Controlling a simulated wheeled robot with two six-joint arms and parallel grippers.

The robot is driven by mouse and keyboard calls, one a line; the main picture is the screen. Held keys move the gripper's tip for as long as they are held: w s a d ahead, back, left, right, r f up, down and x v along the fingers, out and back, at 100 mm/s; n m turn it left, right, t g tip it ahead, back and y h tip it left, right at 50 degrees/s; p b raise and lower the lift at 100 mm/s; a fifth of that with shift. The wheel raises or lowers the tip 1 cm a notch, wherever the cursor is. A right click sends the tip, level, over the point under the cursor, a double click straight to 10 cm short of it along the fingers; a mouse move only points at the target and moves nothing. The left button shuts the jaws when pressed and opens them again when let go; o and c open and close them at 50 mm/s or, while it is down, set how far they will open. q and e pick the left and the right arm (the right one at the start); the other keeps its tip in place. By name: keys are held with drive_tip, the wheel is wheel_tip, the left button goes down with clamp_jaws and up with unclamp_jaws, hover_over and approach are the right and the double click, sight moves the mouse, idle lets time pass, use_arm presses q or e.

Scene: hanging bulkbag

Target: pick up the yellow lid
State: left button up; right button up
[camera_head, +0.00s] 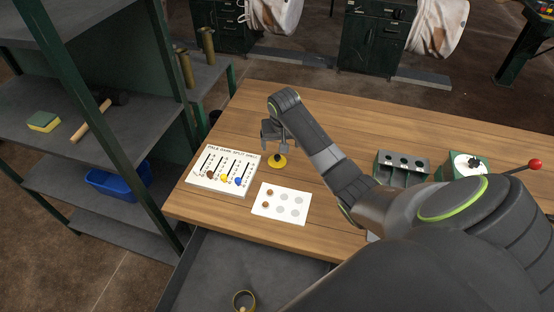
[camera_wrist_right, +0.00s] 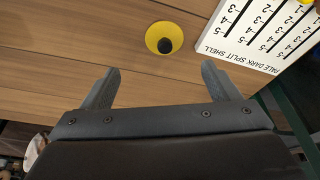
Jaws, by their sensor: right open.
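The yellow lid (camera_head: 277,161) is a round disc with a dark knob in its middle. It lies on the wooden table (camera_head: 330,110), just right of the white board (camera_head: 222,187). In the wrist view the lid (camera_wrist_right: 164,38) lies ahead of the fingertips, in line with the gap between them. My right gripper (camera_head: 273,140) is above the table near the lid, apart from it. In the wrist view its two fingers (camera_wrist_right: 161,73) are spread with nothing between them. My left gripper is not in view.
The printed board holds several coloured pieces. A white card (camera_head: 281,211) with grey circles and brown pieces lies in front of the lid. A grey compartment box (camera_head: 402,168) and a green device (camera_head: 462,164) with a red-knobbed lever stand right. Shelves (camera_head: 90,120) stand left.

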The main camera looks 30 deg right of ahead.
hover_over(278, 157)
drive_tip(key=s, duration=0.1)
wheel_tip(278, 157, down, 4)
drive_tip(key=shift+s+f, duration=0.15)
drive_tip(key=shift+a+p+x, duration=0.2)
drive_tip(key=shift+x, duration=0.75)
drive_tip(key=shift+a+p+x, duration=0.2)
drive_tip(key=shift+x, duration=0.75)
drive_tip(key=shift+w+d+f, duration=0.1)
drive_tip(key=shift+w+f, duration=0.2)
drive_tip(key=shift+f, duration=0.35)
drive_tip(key=shift+c, duration=0.2)
drive_tip(key=c, duration=1)
